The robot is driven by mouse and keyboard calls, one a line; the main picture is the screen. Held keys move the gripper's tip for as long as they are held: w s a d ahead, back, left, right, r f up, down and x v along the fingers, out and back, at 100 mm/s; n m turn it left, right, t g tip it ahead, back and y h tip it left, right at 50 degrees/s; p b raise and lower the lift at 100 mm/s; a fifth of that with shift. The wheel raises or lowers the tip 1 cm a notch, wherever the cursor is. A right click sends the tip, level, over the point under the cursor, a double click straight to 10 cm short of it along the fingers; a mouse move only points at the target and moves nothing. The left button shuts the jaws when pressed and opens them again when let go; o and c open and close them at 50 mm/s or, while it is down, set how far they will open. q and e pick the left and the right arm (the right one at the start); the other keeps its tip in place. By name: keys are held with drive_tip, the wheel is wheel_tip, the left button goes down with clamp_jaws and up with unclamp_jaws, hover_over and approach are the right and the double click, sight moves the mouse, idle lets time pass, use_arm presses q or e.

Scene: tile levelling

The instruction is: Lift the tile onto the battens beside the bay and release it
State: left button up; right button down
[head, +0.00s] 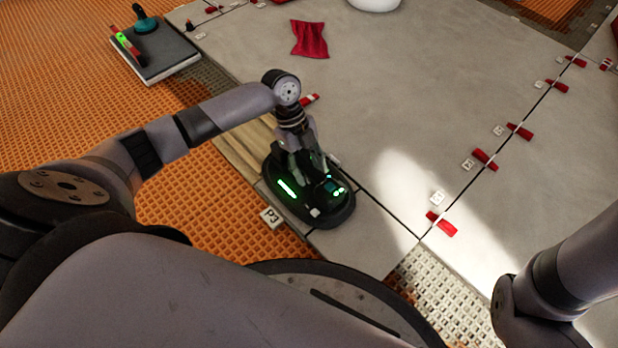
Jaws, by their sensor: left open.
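A black oval device with green lights, which looks like a suction lifter (325,208), sits flat near the centre of the head view. A grey tile (360,245) shows below and to the right of it, with a dark seam along its right side. Wooden battens (238,150) lie behind and to the left of the lifter, beside the orange matting. My left gripper (308,172) points down over the lifter's top, with its fingers apart around or beside the handle; I cannot tell whether they touch it. My right gripper is out of view; only its arm shows.
A label marked P3 (271,217) lies by the lifter. Red wedges (485,159) line the seam to the right. A red cloth (310,39) lies on the far tiles. A grey block (160,62) with tools stands at upper left. Orange matting (205,185) is mostly clear.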

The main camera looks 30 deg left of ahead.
use_arm(q)
clamp_jaws()
idle(0.5)
